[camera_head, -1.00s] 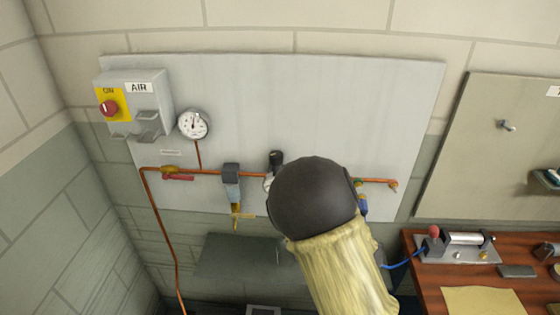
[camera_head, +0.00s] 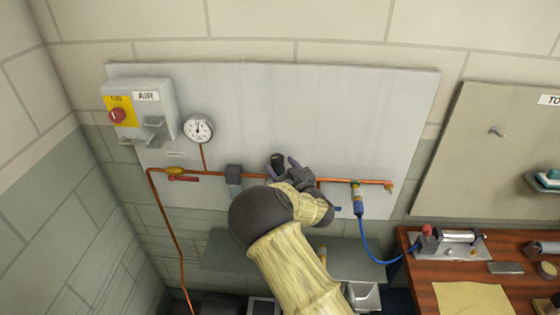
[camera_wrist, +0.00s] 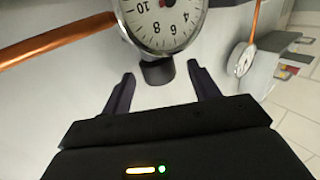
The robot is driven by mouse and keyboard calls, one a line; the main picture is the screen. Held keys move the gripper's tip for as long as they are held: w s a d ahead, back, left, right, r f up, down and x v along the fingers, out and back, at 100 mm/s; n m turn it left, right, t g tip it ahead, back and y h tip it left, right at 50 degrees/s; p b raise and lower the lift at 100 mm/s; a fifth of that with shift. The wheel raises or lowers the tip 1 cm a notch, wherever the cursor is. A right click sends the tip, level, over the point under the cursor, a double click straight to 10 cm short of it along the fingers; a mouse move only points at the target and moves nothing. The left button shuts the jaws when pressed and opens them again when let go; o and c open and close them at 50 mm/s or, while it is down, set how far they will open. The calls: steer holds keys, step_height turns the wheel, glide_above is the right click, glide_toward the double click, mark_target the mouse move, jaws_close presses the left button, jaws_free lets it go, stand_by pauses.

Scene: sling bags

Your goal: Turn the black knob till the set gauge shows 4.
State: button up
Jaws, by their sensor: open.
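The black knob (camera_head: 277,160) sits above the copper pipe in the head view, just at my gripper (camera_head: 287,166). In the wrist view the knob (camera_wrist: 157,72) lies between the two spread fingers of my gripper (camera_wrist: 160,75), with a gap on both sides. The set gauge (camera_wrist: 165,25) fills the top of the wrist view, with its upper part cut off by the frame. In the head view my gripper and arm hide this gauge.
A second gauge (camera_head: 198,128) hangs left on the grey panel (camera_head: 330,110), beside the AIR box (camera_head: 140,108). A copper pipe (camera_head: 210,175) with a red-handled valve (camera_head: 180,176) runs across. A blue hose (camera_head: 366,240) leads to the wooden bench (camera_head: 425,285) at right.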

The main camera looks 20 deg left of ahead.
steer(key=shift+w+a, duration=0.4)
steer(key=shift+w, duration=0.15)
steer(key=c, duration=1)
